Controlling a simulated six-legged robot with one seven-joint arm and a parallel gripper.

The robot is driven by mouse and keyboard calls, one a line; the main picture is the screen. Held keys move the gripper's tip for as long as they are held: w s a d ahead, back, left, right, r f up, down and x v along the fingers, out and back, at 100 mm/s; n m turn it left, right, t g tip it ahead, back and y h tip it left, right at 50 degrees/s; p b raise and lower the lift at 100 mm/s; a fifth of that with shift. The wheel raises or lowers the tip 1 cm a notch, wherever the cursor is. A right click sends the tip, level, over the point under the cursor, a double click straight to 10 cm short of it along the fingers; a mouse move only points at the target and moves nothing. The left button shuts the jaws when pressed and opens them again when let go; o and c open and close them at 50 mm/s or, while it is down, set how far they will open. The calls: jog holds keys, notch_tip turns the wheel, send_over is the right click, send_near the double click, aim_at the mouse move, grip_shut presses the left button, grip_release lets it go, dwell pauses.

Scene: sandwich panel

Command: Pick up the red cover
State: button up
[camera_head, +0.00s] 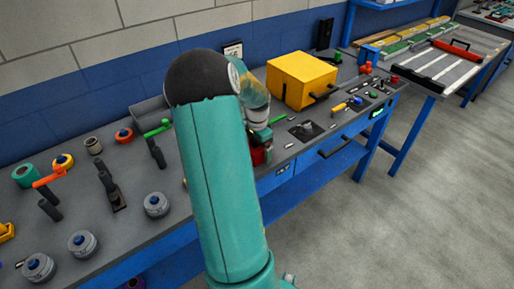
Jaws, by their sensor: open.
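A small red object (258,156), which looks like the red cover, is at the front part of the grey bench top, just right of my teal arm. My arm hides its left side. My gripper (263,136) points down right at the red object, partly behind my arm link. The gripper is open. The fingers are small and dark here, and I cannot tell whether they touch the red object or stand around it.
A yellow box (302,80) with a black handle stands behind and right on the bench (128,205). Upright dark levers (156,152), round grey knobs (156,204) and a green handle (158,129) fill the left. A second table (470,62) carries a red-handled bar (457,48).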

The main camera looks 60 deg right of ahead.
jog(key=shift+f, duration=0.2)
jog(key=c, duration=1.1)
jog(key=shift+r, duration=0.1)
jog(key=shift+w+r, duration=0.1)
jog(key=shift+r, duration=0.5)
jog(key=s+a+r, duration=0.8)
jog(key=s+r, duration=0.3)
jog(key=shift+s+a+r, duration=0.15)
jog(key=shift+a+r, duration=0.1)
jog(key=shift+r, duration=0.1)
